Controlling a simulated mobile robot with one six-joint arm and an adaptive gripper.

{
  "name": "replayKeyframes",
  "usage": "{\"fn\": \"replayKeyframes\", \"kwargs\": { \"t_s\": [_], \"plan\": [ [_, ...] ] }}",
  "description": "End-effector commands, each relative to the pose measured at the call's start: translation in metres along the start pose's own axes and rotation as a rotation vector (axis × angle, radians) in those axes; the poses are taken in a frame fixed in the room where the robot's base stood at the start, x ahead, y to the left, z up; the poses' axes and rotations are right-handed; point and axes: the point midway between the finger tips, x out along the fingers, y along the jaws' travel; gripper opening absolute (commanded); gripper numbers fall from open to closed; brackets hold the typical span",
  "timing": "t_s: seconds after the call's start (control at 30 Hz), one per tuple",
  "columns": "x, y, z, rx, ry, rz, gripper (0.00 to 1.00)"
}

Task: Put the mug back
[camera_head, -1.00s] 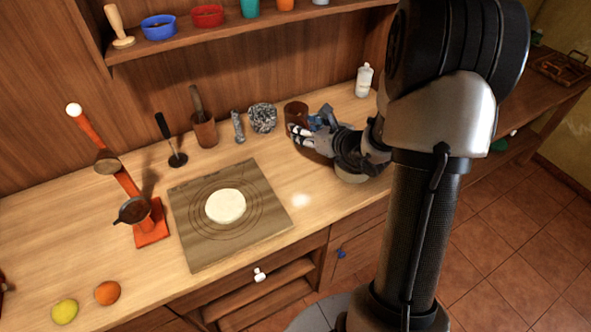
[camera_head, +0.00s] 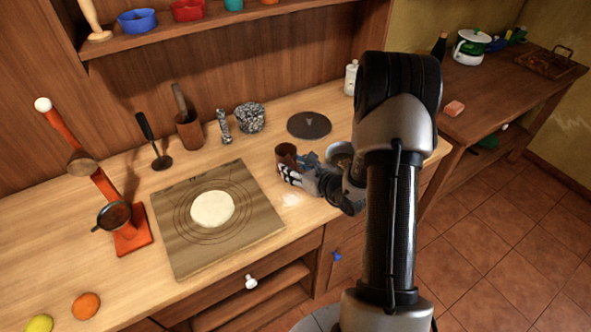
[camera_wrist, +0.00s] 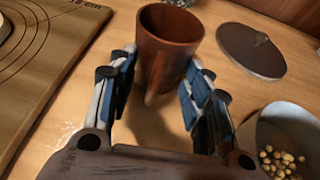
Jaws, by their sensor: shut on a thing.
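The mug is a brown, wood-like cup (camera_wrist: 168,28) with its handle towards my wrist, and it looks upright and empty. In the head view the mug (camera_head: 286,151) is over the counter, right of the board. My gripper (camera_wrist: 163,78) is shut on the mug, its blue-padded fingers on either side of the handle. My gripper (camera_head: 290,170) also shows in the head view, reaching in from the right. I cannot tell whether the mug's base touches the counter.
A dark round lid (camera_head: 309,125) lies behind the mug. A bowl of chickpea-like bits (camera_wrist: 262,132) is close on the right. The board (camera_head: 180,247) with dough (camera_head: 212,209) is left. A speckled mortar (camera_head: 251,117) and white bottle (camera_head: 351,78) stand at the back.

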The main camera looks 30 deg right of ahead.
Motion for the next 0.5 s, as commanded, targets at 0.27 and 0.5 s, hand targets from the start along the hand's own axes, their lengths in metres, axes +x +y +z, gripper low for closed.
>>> {"fn": "replayKeyframes", "kwargs": {
  "t_s": [0.27, 0.5],
  "plan": [
    [0.0005, -0.0006, 0.0005, -0.002, -0.003, -0.001, 0.08],
    [0.0009, -0.0004, -0.0009, -0.001, -0.002, -0.001, 0.56]
  ]
}}
